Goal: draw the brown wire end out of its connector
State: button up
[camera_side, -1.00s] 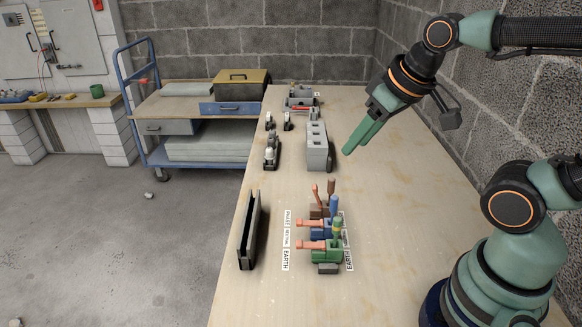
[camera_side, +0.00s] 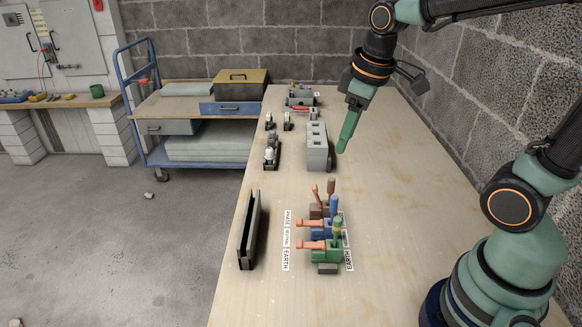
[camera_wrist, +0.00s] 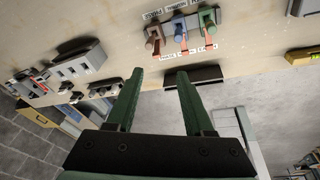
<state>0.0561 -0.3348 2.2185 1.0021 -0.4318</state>
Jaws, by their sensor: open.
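The brown wire end (camera_side: 331,188) stands upright in its brown connector (camera_side: 318,211), at the far end of the row of connectors on the bench. The blue wire end (camera_side: 333,206) stands in the blue connector in the middle, and the green connector (camera_side: 327,254) is nearest the side camera. Orange-red levers stick out from the connectors. In the wrist view the brown connector (camera_wrist: 153,38) is leftmost of the three. My gripper (camera_side: 341,150) is open and empty, pointing down above the bench, beyond the connectors; it also shows in the wrist view (camera_wrist: 158,78).
A grey block with openings (camera_side: 317,150) stands on the bench near my gripper. A dark slotted rail (camera_side: 249,232) lies at the bench's left edge. Small fittings (camera_side: 271,153) stand farther back. The bench right of the connectors is clear.

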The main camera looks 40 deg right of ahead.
aim_at(332, 179)
jog(key=w+d+f+n+g, duration=0.1)
jog(key=w+f+n+g, duration=0.1)
jog(key=w+f+n, duration=0.1)
jog(key=w+d+f+n+g, duration=0.1)
jog(key=shift+w+d+f+n, duration=0.25)
jog(key=shift+d+f+n, duration=0.05)
jog(key=shift+f, duration=4.55)
grip_shut()
jog(key=shift+r, duration=1)
jog(key=shift+r, duration=3.45)
